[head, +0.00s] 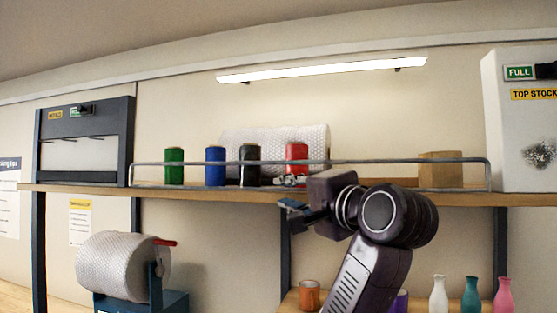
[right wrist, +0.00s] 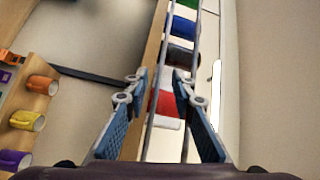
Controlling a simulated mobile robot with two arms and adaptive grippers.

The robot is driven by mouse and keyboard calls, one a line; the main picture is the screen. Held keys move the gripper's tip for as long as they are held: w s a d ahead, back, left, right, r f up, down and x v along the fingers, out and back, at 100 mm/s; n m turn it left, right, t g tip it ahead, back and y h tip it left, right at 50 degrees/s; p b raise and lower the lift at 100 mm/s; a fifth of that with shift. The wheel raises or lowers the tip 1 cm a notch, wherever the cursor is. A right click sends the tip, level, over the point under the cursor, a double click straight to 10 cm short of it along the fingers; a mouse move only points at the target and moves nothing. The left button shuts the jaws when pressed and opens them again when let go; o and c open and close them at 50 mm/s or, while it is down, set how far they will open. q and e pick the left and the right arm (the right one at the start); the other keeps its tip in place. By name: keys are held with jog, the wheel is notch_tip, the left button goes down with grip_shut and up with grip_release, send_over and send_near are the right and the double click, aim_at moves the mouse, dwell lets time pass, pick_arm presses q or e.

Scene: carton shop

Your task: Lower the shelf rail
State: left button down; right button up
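The shelf rail (head: 390,161) is a thin grey metal frame standing upright along the front edge of the upper wooden shelf (head: 230,194). My right gripper (head: 290,193) is at the shelf's front edge, below the rail's top bar and in front of the red spool. In the right wrist view my right gripper (right wrist: 158,88) is open, its blue-padded fingers apart. A rail bar (right wrist: 153,115) runs through the gap between them; I cannot tell whether either finger touches it. My left gripper is not in view.
Behind the rail are green (head: 174,166), blue (head: 215,166), black (head: 249,165) and red (head: 297,155) spools, a white roll and a cardboard box (head: 440,170). Vases (head: 471,295) and an orange mug (head: 309,296) stand below. A white cabinet (head: 515,130) is at the right.

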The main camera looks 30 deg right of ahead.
aim_at(279, 164)
notch_tip(279, 164, up, 5)
jog(key=s+m+t, duration=0.1)
jog(key=s, duration=0.1)
jog(key=w+p, duration=0.1)
jog(key=w, duration=0.1)
jog(key=w+p, duration=0.2)
jog(key=w+d+r+p, duration=0.1)
jog(key=w, duration=0.2)
jog(key=shift+w+d+p, duration=0.1)
jog(key=shift+p, duration=0.2)
grip_shut()
